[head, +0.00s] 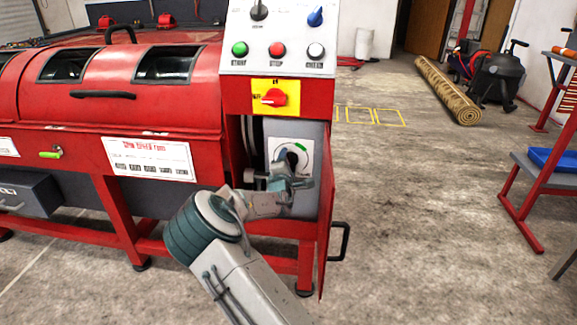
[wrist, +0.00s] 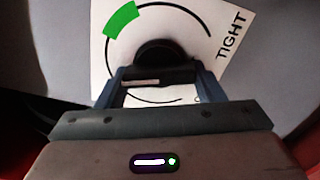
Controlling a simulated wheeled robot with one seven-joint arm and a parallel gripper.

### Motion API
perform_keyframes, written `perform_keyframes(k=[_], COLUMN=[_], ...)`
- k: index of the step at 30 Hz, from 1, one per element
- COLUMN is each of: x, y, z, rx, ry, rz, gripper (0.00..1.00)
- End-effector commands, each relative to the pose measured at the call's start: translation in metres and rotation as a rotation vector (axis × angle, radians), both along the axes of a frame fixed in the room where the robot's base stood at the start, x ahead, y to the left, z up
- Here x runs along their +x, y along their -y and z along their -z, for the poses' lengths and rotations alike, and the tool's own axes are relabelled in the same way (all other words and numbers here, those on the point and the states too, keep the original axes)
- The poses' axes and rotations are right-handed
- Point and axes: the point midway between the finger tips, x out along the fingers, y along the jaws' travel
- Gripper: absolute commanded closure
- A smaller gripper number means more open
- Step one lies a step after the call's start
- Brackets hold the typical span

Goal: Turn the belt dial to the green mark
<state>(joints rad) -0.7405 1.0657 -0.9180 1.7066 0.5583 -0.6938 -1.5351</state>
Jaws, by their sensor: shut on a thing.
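The belt dial (wrist: 158,52) is a dark round knob on a white plate (wrist: 105,12) with a black arc and the word TIGHT. The green mark (wrist: 121,19) is a band on the arc, up and left of the knob in the wrist view. In the head view the plate (head: 301,148) sits on the grey panel of the red machine, with the green mark (head: 303,147) at its upper right. My gripper (wrist: 157,75) is shut on the dial, one finger on each side. The knob's pointer is hidden, so its setting cannot be told.
The red machine (head: 170,88) fills the left. A yellow plate with a red switch (head: 274,97) and a button panel (head: 277,50) are above the dial. A red door with a black handle (head: 339,241) stands open at the right.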

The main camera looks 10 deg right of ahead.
Motion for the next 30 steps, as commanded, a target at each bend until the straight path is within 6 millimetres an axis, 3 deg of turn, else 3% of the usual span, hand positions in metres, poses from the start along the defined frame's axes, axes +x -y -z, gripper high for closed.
perform_keyframes(k=[18,30], x=[-0.001,-0.0014], y=[0.0001,0.0011], z=[-0.0012,-0.0024], rx=[0.557,0.82], ry=[0.177,0.26], rz=[0.002,0.004], gripper=[0.61,0.61])
